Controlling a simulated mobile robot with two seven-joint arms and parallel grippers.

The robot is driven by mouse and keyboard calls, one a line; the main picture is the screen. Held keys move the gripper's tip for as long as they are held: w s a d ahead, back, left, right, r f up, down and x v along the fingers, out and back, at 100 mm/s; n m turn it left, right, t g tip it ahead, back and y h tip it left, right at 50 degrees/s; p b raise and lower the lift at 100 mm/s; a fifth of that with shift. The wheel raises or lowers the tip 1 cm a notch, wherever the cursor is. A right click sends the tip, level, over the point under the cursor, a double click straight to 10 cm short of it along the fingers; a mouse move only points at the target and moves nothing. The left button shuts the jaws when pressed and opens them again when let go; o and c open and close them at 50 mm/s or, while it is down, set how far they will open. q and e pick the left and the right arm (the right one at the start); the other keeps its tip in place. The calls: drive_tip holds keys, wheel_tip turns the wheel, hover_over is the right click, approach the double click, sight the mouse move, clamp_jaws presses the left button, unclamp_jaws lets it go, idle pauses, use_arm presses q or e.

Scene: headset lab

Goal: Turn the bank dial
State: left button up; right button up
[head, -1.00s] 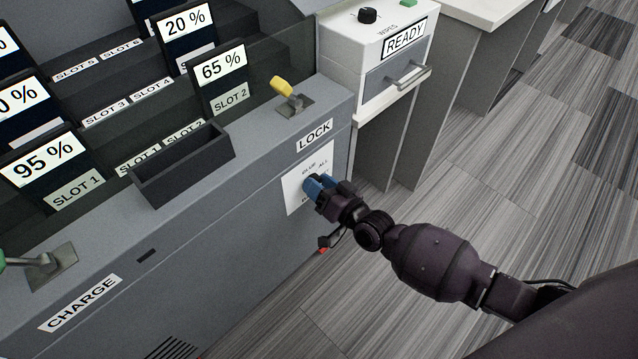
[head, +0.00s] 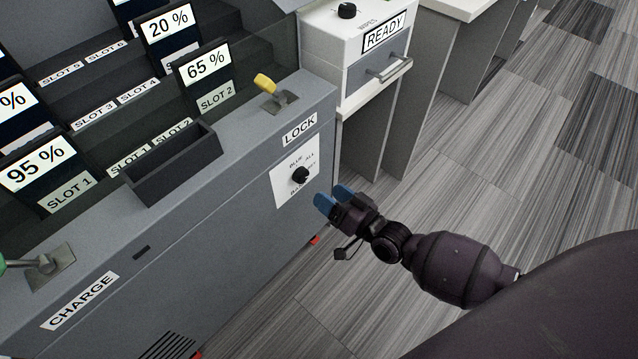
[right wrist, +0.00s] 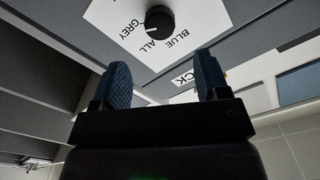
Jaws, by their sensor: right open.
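The bank dial is a small black knob (head: 300,175) on a white label plate on the front of the grey cabinet, below the LOCK label. In the right wrist view the dial (right wrist: 159,22) shows with a light pointer mark, and the words GREY, ALL and BLUE are printed around it. The mark points toward the side between GREY and ALL. My right gripper (head: 334,201) has blue fingertips, is open and empty, and stands apart from the dial, to its lower right. In the right wrist view the gripper's fingers (right wrist: 164,82) are spread with nothing between them. My left gripper is not in view.
A yellow-handled lever (head: 265,84) stands on the cabinet top above LOCK, and a green-handled one (head: 42,263) is by CHARGE. An open dark tray (head: 172,168) and slotted percentage displays sit on the cabinet. A white READY unit (head: 345,45) stands right. Floor at right is clear.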

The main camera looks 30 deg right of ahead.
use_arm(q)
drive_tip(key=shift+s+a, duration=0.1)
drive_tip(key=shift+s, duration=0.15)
use_arm(e)
drive_tip(key=v, duration=0.2)
drive_tip(key=shift+s+d, duration=0.1)
drive_tip(key=shift+s, duration=0.3)
